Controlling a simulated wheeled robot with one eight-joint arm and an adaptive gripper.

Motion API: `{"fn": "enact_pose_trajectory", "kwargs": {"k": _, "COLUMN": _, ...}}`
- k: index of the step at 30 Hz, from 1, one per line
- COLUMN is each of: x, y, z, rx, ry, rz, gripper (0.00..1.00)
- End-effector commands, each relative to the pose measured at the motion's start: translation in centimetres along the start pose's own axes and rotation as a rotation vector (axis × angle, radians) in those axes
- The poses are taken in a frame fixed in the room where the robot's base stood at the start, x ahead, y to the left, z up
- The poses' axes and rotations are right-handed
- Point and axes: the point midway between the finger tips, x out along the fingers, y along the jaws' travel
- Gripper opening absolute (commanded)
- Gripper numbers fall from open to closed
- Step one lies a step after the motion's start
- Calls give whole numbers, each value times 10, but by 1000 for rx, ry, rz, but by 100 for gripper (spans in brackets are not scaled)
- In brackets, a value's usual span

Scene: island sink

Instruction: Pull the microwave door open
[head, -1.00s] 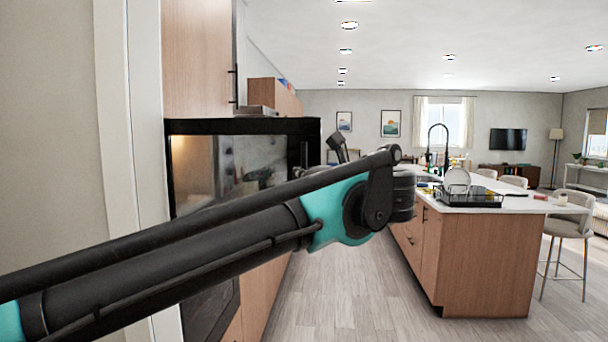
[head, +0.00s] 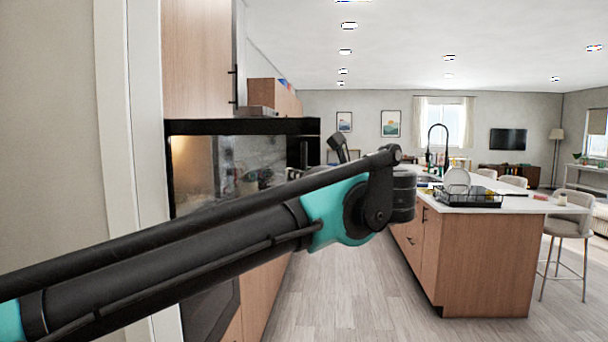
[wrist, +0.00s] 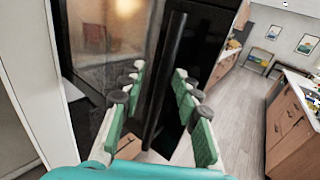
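The microwave (head: 245,126) is a black-framed unit with a dark glass front at left in the head view, partly covered by my arm. Its glass door (wrist: 108,32) also shows at upper left in the wrist view. The long black door handle (wrist: 175,40) runs upright and slightly tilted in the wrist view. My gripper (wrist: 160,76) has its green-padded fingers apart, one on each side of the handle. Gaps show between the pads and the handle, so it looks open around it.
Wooden cabinets (head: 198,60) stand above and below the microwave. A white wall edge (head: 128,120) is close at left. An island (head: 490,255) with a dish rack (head: 470,198) stands at right. The wooden floor (head: 345,265) between them is clear.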

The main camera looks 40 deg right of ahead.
Motion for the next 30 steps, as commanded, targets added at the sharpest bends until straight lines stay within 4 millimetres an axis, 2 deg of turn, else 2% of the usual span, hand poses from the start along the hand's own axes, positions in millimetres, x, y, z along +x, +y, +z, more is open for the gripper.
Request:
{"fn": "enact_pose_trajectory", "kwargs": {"k": 21, "x": -63, "y": -2, "z": 0, "rx": 0, "ry": 0, "rz": -5, "gripper": 32}}
{"fn": "enact_pose_trajectory", "kwargs": {"k": 30, "x": -74, "y": 0, "z": 0, "rx": 0, "ry": 0, "rz": -2, "gripper": 32}}
